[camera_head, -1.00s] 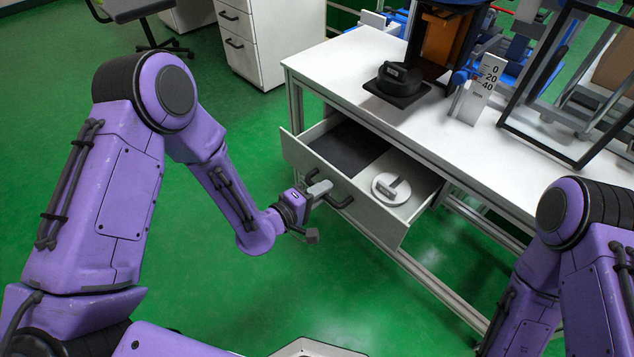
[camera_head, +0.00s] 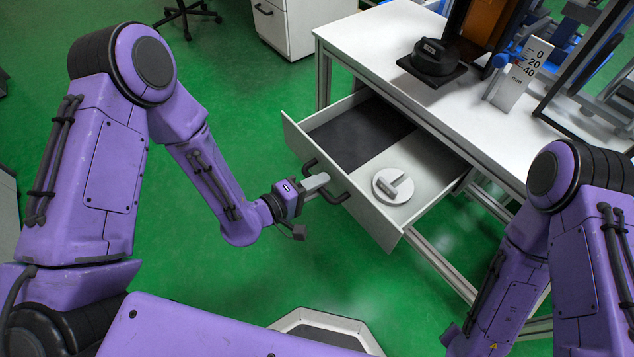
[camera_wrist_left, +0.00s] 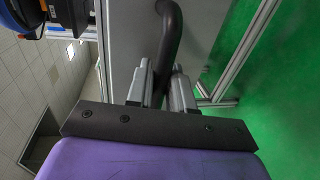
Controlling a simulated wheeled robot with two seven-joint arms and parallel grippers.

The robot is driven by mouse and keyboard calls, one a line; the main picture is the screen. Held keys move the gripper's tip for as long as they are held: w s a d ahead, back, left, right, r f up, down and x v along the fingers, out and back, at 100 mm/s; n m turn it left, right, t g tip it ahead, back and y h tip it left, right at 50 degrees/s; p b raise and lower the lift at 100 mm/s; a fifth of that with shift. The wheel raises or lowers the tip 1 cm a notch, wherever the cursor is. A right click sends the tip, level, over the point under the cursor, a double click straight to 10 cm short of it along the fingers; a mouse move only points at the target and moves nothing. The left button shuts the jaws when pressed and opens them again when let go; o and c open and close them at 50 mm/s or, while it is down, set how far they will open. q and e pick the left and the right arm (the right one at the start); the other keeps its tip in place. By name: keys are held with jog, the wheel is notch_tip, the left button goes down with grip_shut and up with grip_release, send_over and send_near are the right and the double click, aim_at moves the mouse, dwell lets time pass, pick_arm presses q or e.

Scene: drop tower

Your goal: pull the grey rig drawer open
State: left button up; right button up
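The grey rig drawer (camera_head: 372,218) stands well out from under the white bench, its inside showing from above. My left gripper (camera_head: 324,184) is at the dark bar handle (camera_head: 341,198) on the drawer front. In the left wrist view the handle (camera_wrist_left: 172,35) runs down between the two fingers of my left gripper (camera_wrist_left: 163,82), which are closed around it. Inside the drawer are a dark floor section (camera_head: 358,136) and a pale round disc (camera_head: 392,187) with a grey grip. My right arm shows at the right, but its gripper is out of view.
The white bench (camera_head: 385,40) carries a black round piece (camera_head: 436,60) on a dark plate and an upright scale (camera_head: 522,74) marked 0, 20, 40. A white cabinet (camera_head: 300,25) stands behind.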

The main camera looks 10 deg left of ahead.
pick_arm(q)
jog(key=shift+o, duration=1.1)
jog(key=v, duration=1)
jog(key=shift+s+a, duration=0.15)
jog(key=shift+s, duration=0.1)
